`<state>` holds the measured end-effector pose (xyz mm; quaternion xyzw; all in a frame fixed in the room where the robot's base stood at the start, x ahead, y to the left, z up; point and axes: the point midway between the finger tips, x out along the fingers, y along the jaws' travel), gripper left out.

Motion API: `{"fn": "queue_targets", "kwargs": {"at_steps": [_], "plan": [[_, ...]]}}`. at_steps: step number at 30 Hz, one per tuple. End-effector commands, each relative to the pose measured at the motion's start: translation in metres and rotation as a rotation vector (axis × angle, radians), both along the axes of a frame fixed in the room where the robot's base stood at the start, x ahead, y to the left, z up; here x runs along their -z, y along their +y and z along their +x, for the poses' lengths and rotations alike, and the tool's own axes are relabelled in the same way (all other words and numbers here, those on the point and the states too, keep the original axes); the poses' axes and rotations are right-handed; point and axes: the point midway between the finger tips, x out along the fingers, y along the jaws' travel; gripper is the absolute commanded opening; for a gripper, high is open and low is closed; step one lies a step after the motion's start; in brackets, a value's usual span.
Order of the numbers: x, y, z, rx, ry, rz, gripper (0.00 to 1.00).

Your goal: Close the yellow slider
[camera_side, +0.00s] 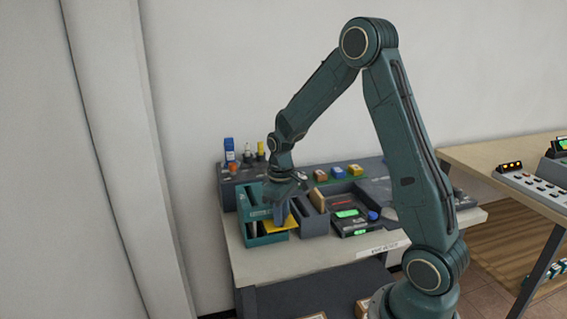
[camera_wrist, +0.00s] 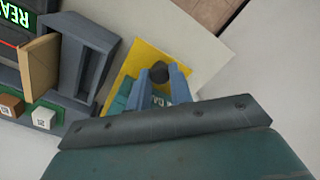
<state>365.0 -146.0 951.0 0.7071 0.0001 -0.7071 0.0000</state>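The yellow slider (camera_wrist: 150,60) is a flat yellow plate with a dark round knob (camera_wrist: 160,72), seen in the wrist view. In the side view the yellow slider (camera_side: 285,224) sticks out at the front of the teal box (camera_side: 262,240) on the table. My gripper (camera_wrist: 160,80) is down at the slider, its two blue-grey fingers apart on either side of the knob. Whether the fingers touch the knob I cannot tell. In the side view my gripper (camera_side: 282,212) hides part of the slider and box.
A grey slotted holder with a brown card (camera_wrist: 40,75) stands beside the slider. A dark device with green displays (camera_side: 350,213) is to the right, coloured blocks (camera_side: 338,172) behind. The white table top (camera_side: 300,258) is clear in front.

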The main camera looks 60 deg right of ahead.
Motion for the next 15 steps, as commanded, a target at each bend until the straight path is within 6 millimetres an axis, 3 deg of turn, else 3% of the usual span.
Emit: {"fn": "queue_targets", "kwargs": {"at_steps": [15], "plan": [[-0.001,0.025,0.025,-0.001,-0.002,0.000,0.00]]}}
